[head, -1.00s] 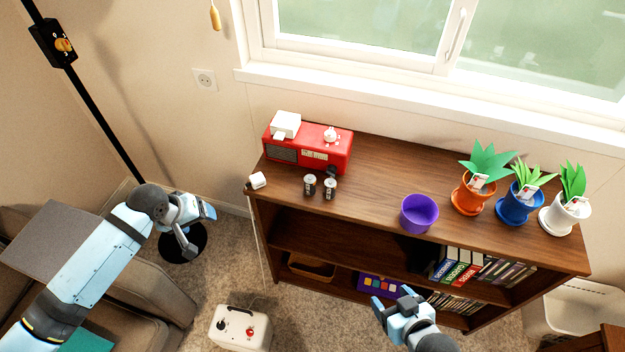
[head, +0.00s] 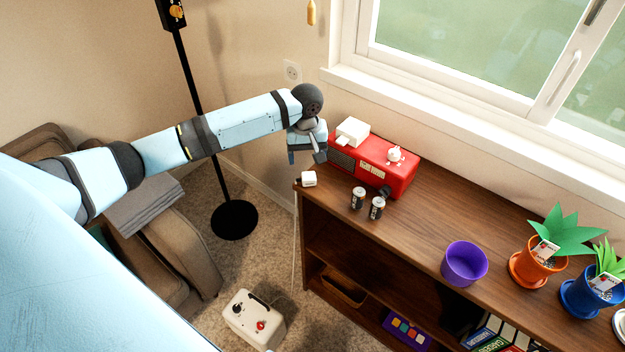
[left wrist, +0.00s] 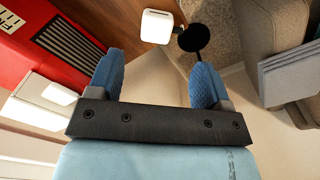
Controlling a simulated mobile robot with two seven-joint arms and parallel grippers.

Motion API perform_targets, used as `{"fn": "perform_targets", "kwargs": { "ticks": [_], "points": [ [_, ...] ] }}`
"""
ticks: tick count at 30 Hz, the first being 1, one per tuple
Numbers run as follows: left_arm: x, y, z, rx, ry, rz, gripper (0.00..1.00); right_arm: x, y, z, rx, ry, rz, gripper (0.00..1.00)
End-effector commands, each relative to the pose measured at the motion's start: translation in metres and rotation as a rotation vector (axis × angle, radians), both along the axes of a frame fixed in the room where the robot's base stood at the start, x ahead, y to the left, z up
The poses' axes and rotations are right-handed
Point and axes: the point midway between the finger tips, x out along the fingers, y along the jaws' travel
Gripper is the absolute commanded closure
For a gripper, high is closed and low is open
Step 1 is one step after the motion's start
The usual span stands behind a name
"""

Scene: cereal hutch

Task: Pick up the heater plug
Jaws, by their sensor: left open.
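The heater plug (head: 309,178) is a small white block at the left corner of the wooden shelf's top. A thin pale cord runs down from that corner towards the white heater (head: 250,318) on the carpet. My left gripper (head: 306,158) is open and empty, close behind and above the plug in the head view. In the left wrist view the plug (left wrist: 157,27) shows ahead, beyond and between the two blue fingertips (left wrist: 155,78), apart from them. My right gripper is out of view.
A red radio (head: 398,181) with a white box (head: 352,131) on it stands right of my left gripper. Two batteries (head: 367,203), a purple bowl (head: 464,262) and potted plants (head: 536,262) are further right. A black lamp pole (head: 202,110) stands left. The wall with a socket (head: 292,72) is behind.

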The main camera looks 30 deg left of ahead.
Motion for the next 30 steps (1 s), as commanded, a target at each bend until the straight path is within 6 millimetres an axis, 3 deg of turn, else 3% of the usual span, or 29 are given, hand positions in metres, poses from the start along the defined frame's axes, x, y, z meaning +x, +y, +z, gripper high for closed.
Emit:
{"fn": "perform_targets", "kwargs": {
  "ticks": [3, 11, 19, 28, 29, 30],
  "points": [
    [0.000, 0.000, -0.020, 0.000, 0.000, 0.001, 0.28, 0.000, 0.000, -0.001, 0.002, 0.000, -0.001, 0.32],
    [0.001, -0.001, -0.040, 0.001, -0.001, -0.001, 0.28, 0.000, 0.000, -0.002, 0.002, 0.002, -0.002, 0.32],
    [0.002, -0.002, -0.078, 0.001, -0.001, -0.002, 0.28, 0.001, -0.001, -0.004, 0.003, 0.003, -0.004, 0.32],
    [0.002, -0.002, -0.084, 0.000, -0.003, -0.002, 0.28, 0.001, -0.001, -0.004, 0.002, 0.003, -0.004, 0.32],
    [0.002, -0.002, -0.084, 0.000, -0.003, -0.002, 0.30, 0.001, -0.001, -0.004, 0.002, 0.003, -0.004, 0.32],
    [0.002, -0.002, -0.084, 0.000, -0.003, -0.002, 0.39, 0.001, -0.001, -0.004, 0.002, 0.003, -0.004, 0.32]
  ]
}}
